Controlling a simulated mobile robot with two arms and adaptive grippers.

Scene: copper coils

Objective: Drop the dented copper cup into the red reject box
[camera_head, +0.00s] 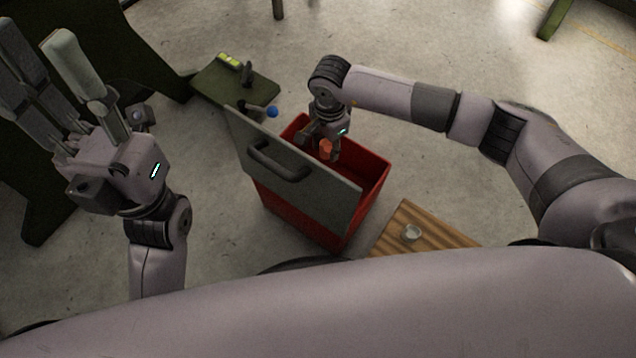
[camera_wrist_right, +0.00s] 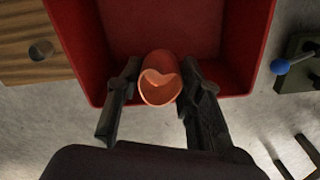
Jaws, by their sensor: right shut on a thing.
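The dented copper cup (camera_head: 326,148) is held between the fingers of my right gripper (camera_head: 322,146), over the opening of the red reject box (camera_head: 374,190). In the right wrist view the cup (camera_wrist_right: 160,78) has a dented rim, and the right gripper (camera_wrist_right: 155,92) is shut on it from both sides. The red box (camera_wrist_right: 90,60) lies below and around the cup in that view. My left gripper (camera_head: 80,85) is raised at the left of the head view, empty, with its fingers apart.
A grey panel with a dark handle (camera_head: 280,165) stands along the near left side of the box. A wooden board (camera_head: 425,222) bearing a small pale round object (camera_head: 411,233) is at the lower right. A green plate (camera_head: 235,85) with a blue-knobbed lever (camera_head: 272,112) is behind.

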